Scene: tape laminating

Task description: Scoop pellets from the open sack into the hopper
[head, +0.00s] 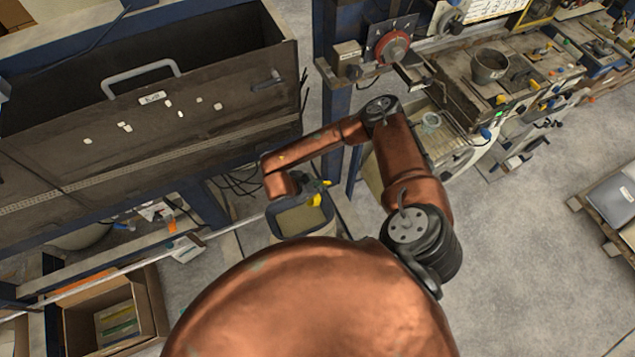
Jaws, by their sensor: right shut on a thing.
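My right arm reaches out and folds back to the left, with my right gripper (316,190) at a dark-rimmed open container (302,232) with a tan inside. The gripper is shut on a small yellow piece (316,200), which looks like part of a scoop; the rest of it is hard to make out. I cannot tell whether the container is the open sack, or whether pellets are held. A grey round funnel-like cup (489,66), possibly the hopper, stands on the machine at the upper right. My left gripper is out of view.
A large dark metal bin (150,130) with a handle fills the upper left. A cardboard box (148,310) stands at the lower left. A blue post (336,110) rises near my forearm. Grey floor (530,240) is clear at the right, before a pallet (598,215).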

